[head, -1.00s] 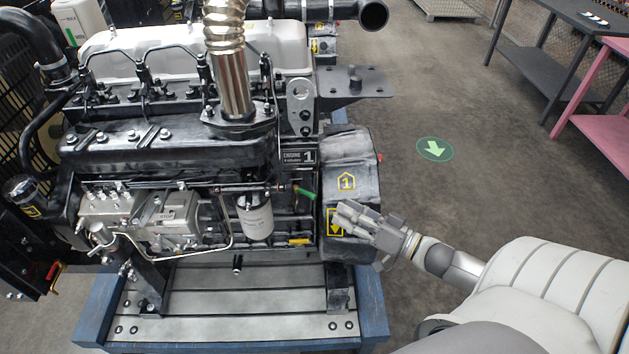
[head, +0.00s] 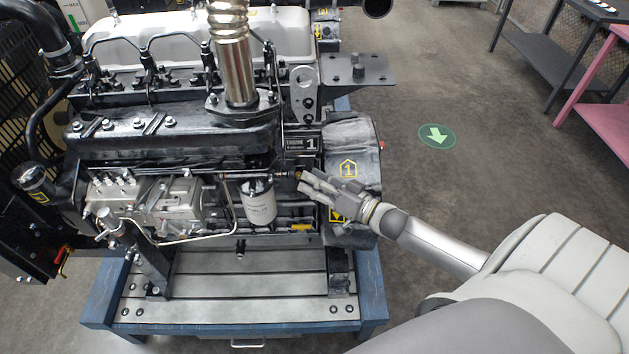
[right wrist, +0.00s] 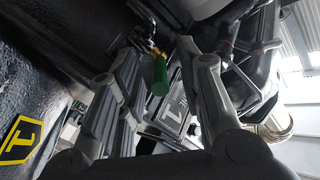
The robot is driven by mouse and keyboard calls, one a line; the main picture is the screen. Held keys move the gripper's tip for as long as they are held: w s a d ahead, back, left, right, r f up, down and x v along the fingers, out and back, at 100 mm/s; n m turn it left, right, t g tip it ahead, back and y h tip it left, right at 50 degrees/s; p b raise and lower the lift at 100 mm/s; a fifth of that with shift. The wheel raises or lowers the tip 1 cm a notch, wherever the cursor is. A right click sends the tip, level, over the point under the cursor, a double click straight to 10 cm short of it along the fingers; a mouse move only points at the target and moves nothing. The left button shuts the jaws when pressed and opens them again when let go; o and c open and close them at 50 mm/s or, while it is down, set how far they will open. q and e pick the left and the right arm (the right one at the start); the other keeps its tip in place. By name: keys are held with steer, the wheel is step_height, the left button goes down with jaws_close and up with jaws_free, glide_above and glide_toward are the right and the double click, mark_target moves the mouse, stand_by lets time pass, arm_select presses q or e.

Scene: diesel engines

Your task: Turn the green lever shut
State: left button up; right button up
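The green lever (right wrist: 160,76) hangs from a small brass fitting (right wrist: 156,53) in the right wrist view. It shows there between the two spread fingers of my right gripper (right wrist: 166,66), with visible space on both sides. In the head view my right gripper (head: 304,181) is at the front right of the engine (head: 170,140), just right of the white filter (head: 259,203), and it hides the lever. I cannot tell how deep the lever sits between the fingers. My left gripper is not in view.
The engine stands on a blue-edged stand (head: 371,290). The black housing with a yellow 1 mark (head: 350,150) is close beside my right gripper. A flat bracket (head: 358,70) juts out above.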

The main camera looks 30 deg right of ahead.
steer(key=shift+c, duration=0.2)
jaws_close()
steer(key=shift+w+d+f+n+g+y+b, duration=0.15)
steer(key=shift+d+n+g+y+b, duration=0.15)
steer(key=shift+n+y+b, duration=0.45)
steer(key=n+g+y+b, duration=0.2)
steer(key=b, duration=0.2)
steer(key=w+d+n+g+y+b, duration=0.1)
steer(key=n+g+y+b, duration=0.1)
steer(key=b, duration=0.2)
steer(key=n+g+y+b, duration=0.2)
steer(key=y+b, duration=0.1)
steer(key=b, duration=0.1)
steer(key=shift+w+d+g, duration=0.35)
steer(key=shift+g, duration=0.05)
steer(key=shift+r, duration=0.2)
